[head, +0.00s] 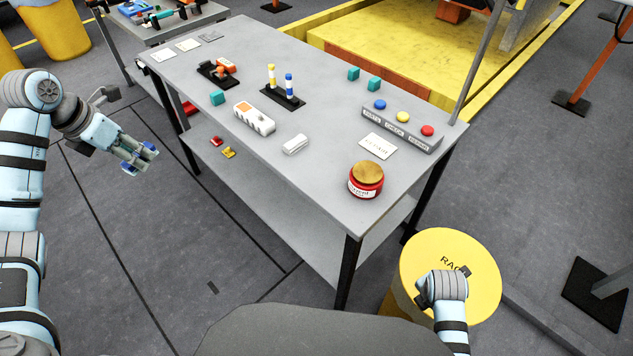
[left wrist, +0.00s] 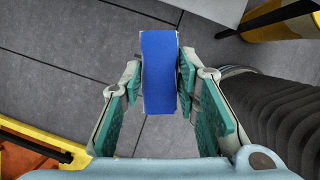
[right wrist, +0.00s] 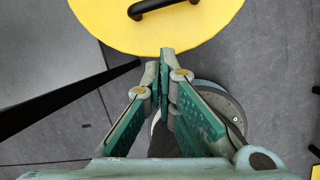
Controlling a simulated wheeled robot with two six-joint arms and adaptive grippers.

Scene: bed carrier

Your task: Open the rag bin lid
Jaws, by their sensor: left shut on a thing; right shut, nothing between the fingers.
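The yellow rag bin (head: 393,303) stands on the floor at the lower right, its round yellow lid (head: 425,252) lying closed on top and marked RAG. A black handle (head: 465,270) on the lid is partly hidden by my right arm. In the right wrist view the lid (right wrist: 190,25) and handle (right wrist: 150,7) are at the top. My right gripper (right wrist: 166,52) is shut and empty, its tips at the lid's edge in the picture, apart from the handle. My left gripper (head: 148,158) is away at the left, shut on a blue block (left wrist: 159,72).
The grey workbench (head: 320,200) stands between my arms, its near right corner close to the bin. A red jar (head: 366,180) with a gold lid stands near that corner. A dark stand foot (head: 595,293) is right of the bin. Floor at left is clear.

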